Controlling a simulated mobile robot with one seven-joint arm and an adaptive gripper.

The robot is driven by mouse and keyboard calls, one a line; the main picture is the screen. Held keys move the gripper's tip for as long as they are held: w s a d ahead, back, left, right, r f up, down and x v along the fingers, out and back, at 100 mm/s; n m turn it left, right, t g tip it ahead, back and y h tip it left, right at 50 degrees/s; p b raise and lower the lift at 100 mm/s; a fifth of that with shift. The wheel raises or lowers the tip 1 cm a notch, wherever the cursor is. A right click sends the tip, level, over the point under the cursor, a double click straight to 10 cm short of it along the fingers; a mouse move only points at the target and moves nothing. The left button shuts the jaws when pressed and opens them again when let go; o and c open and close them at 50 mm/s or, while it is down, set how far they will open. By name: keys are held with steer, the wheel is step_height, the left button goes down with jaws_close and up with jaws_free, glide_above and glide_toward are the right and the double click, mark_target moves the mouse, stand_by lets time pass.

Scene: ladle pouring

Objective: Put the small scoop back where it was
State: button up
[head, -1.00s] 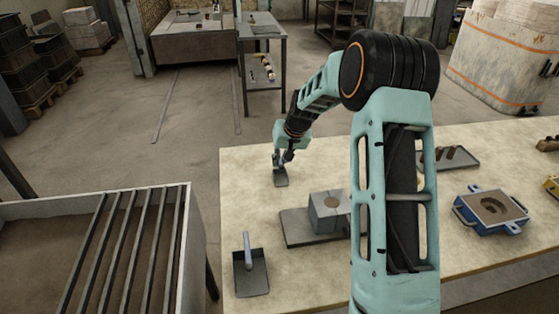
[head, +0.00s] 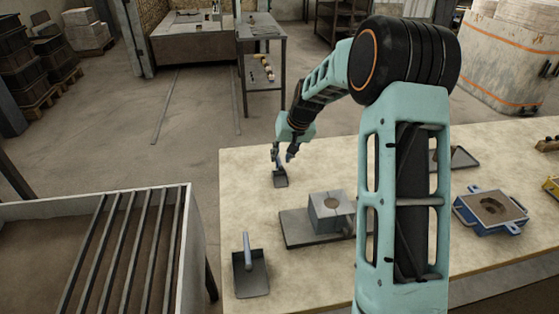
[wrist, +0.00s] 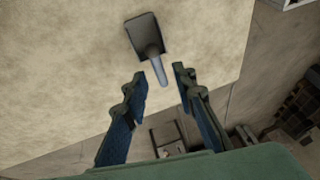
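The small scoop (head: 281,181) lies on the far left part of the pale table. In the wrist view the small scoop (wrist: 147,38) shows a dark flat pan and a grey handle pointing down between the fingertips. My gripper (head: 284,158) is above the handle end in the head view. In the wrist view my gripper (wrist: 161,75) has its two fingers wide apart, with nothing held between them. A larger scoop (head: 251,272) with an upright-looking grey handle lies at the near left of the table.
A grey block with a round hole (head: 331,208) stands on a dark plate (head: 297,236) mid-table. A blue-framed box (head: 490,211) and a tray (head: 462,158) are to the right. A bin with bars (head: 195,240) stands left of the table.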

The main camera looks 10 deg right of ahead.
steer(key=v, duration=0.8)
steer(key=shift+r, duration=0.15)
